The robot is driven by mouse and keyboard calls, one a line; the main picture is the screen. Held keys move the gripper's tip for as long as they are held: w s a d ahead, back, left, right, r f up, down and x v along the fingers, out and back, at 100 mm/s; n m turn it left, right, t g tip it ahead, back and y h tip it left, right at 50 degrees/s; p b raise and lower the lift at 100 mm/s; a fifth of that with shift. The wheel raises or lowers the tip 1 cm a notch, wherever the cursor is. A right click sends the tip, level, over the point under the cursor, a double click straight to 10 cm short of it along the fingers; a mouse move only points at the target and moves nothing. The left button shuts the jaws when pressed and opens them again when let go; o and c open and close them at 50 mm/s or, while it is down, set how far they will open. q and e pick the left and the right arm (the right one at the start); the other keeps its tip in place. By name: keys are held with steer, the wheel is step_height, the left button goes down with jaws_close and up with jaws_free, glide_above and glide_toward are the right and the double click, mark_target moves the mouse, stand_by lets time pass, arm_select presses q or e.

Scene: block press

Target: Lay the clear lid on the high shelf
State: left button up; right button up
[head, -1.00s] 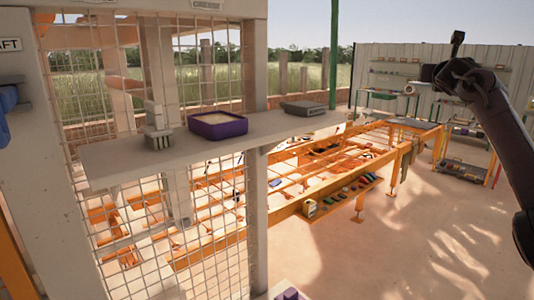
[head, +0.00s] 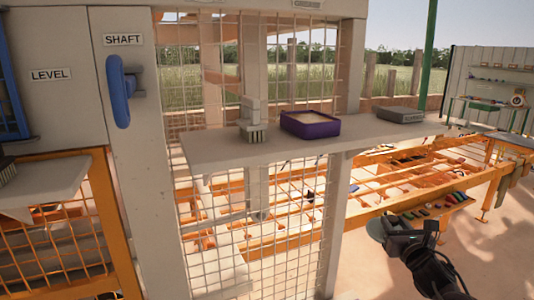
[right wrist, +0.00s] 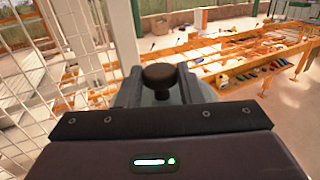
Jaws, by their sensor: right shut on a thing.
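The high shelf (head: 215,152) is a pale board along the wire mesh in the head view. A grey brush (head: 252,122), a purple tub (head: 310,124) with pale contents and a grey box (head: 401,115) stand on it. My right gripper (head: 388,224) is below and to the right of the shelf's right part in the picture. It is shut on the dark knob (right wrist: 158,75) of the clear lid. The lid (right wrist: 203,92) shows as a faint disc behind the fingers, and as a greenish disc edge (head: 375,229) in the head view. My left gripper is out of view.
The wire mesh (head: 285,210) and a post (head: 338,215) stand below the shelf. A blue handle (head: 122,92) is on the panel at left. Orange rails (head: 400,200) with several small coloured items run behind. The shelf's left front part is bare.

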steer(key=shift+s+a+f, duration=1.6)
steer(key=shift+s+a, duration=2.25)
steer(key=shift+s, duration=1.9)
steer(key=shift+s+a+f, duration=1.55)
steer(key=shift+s+a, duration=2.25)
steer(key=shift+s, duration=1.9)
step_height(320, 180, down, 14)
steer(key=b, duration=1.3)
steer(key=shift+r+b, duration=0.15)
steer(key=shift+b, duration=0.2)
